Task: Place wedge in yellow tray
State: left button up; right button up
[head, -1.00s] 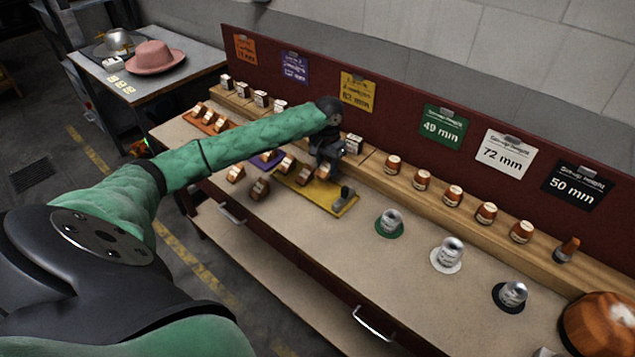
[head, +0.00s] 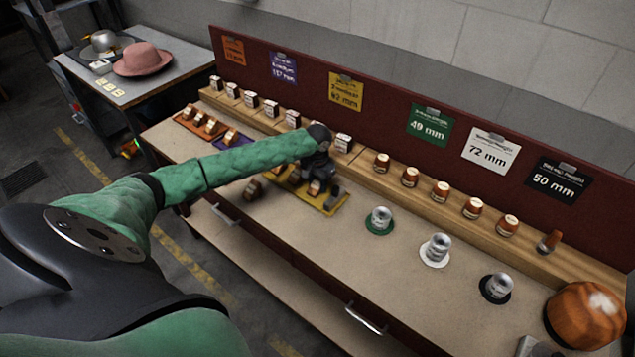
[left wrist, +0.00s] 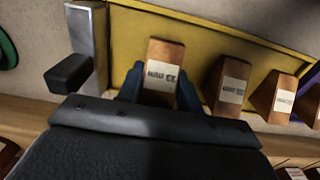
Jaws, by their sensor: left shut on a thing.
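My left gripper (head: 316,184) is shut on a brown wedge with a white label (left wrist: 160,72), at the right part of the yellow tray (head: 328,207). In the left wrist view the wedge sits between the two fingers, with the yellow tray (left wrist: 205,38) around and behind it. I cannot tell whether the wedge touches the tray floor. Two more wedges (left wrist: 229,84) (left wrist: 276,96) stand in a row beside it. A grey upright block with a dark knob (left wrist: 72,72) is at the tray's end. My arm hides part of the tray in the head view. My right gripper is not in view.
An orange tray (head: 190,126) with wedges and a purple tray (head: 228,141) are to the left. Weights on green (head: 380,228), white (head: 434,260) and black discs stand right. A wooden ledge runs behind.

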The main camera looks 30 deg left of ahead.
aim_at(318, 182)
pick_arm(q)
jog(key=shift+f, duration=0.1)
jog(key=o, duration=1)
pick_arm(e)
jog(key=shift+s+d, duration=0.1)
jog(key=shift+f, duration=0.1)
pick_arm(q)
jog(key=shift+r, duration=0.4)
notch_tip(318, 182, up, 4)
jog(key=shift+r+b, duration=0.1)
jog(key=shift+b, duration=0.85)
notch_tip(318, 182, up, 7)
jog(key=b, duration=0.1)
jog(key=shift+r+b, duration=0.15)
jog(key=shift+b, duration=0.25)
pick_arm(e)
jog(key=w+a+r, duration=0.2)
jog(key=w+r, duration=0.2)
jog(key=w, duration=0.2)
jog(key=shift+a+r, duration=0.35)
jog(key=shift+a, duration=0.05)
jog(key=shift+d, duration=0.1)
